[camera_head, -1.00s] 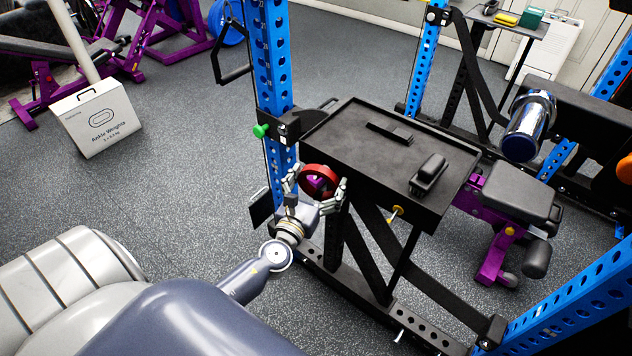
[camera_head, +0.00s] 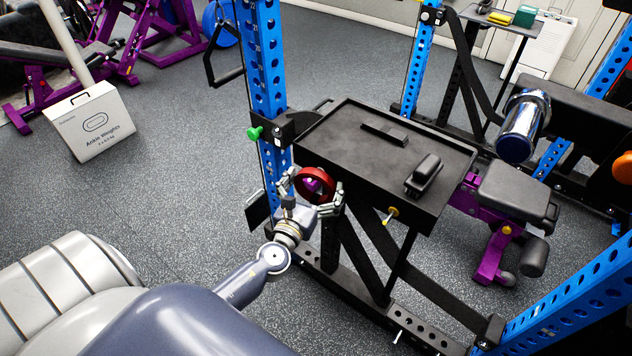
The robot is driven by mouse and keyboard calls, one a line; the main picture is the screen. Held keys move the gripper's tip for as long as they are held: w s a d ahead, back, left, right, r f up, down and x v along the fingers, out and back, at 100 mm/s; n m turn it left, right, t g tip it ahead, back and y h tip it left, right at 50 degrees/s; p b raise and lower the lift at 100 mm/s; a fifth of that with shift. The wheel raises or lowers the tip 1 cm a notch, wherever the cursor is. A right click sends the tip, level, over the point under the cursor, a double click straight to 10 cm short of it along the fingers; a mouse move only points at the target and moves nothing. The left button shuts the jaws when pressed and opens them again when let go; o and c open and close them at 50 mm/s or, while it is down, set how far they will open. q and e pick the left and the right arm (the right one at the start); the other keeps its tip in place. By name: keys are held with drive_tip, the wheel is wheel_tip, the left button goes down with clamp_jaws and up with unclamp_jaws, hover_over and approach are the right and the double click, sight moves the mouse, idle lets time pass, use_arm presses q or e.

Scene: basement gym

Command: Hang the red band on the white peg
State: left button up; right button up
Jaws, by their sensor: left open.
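The red band (camera_head: 328,181) is a ring near the left front corner of the black tray in the head view. My left gripper (camera_head: 312,186) is open, with its fingers on either side of the band. The picture does not show clearly whether the fingers touch it, or whether something behind supports the band. I cannot pick out a white peg with certainty. My right gripper is not in view.
The black tray (camera_head: 343,118) holds a flat black bar (camera_head: 385,134) and a black block (camera_head: 424,174). A blue upright (camera_head: 265,62) with a green knob (camera_head: 254,133) stands left of the tray. A purple-framed bench (camera_head: 512,195) is at right. Open floor lies left.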

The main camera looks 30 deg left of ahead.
use_arm(q)
drive_tip(key=s+d, duration=0.2)
drive_tip(key=s, duration=1)
drive_tip(key=shift+d, duration=0.15)
drive_tip(key=s+a+f+n+g, duration=0.1)
drive_tip(key=s+f+n+g, duration=0.3)
drive_tip(key=f, duration=0.7)
drive_tip(key=s+f+n+g+p, duration=0.1)
drive_tip(key=s+f+n+g, duration=0.4)
drive_tip(key=f, duration=0.6)
drive_tip(key=s+a+f+n+g, duration=0.1)
drive_tip(key=s+f+n, duration=0.2)
drive_tip(key=f+n, duration=0.55)
drive_tip(key=s+d+f+n+g+h, duration=0.1)
drive_tip(key=s+d+f+n+g, duration=0.2)
drive_tip(key=s+f+n, duration=0.4)
drive_tip(key=s+d+f+n+g+h, duration=0.2)
drive_tip(key=s+d+f+n, duration=0.3)
drive_tip(key=s+f, duration=0.5)
drive_tip(key=s+n+g, duration=0.1)
drive_tip(key=s+n, duration=0.1)
drive_tip(key=s, duration=0.3)
drive_tip(key=shift+d+g+p, duration=0.2)
drive_tip(key=shift+g+p, duration=0.1)
drive_tip(key=shift+p, duration=0.05)
drive_tip(key=shift+f, duration=0.1)
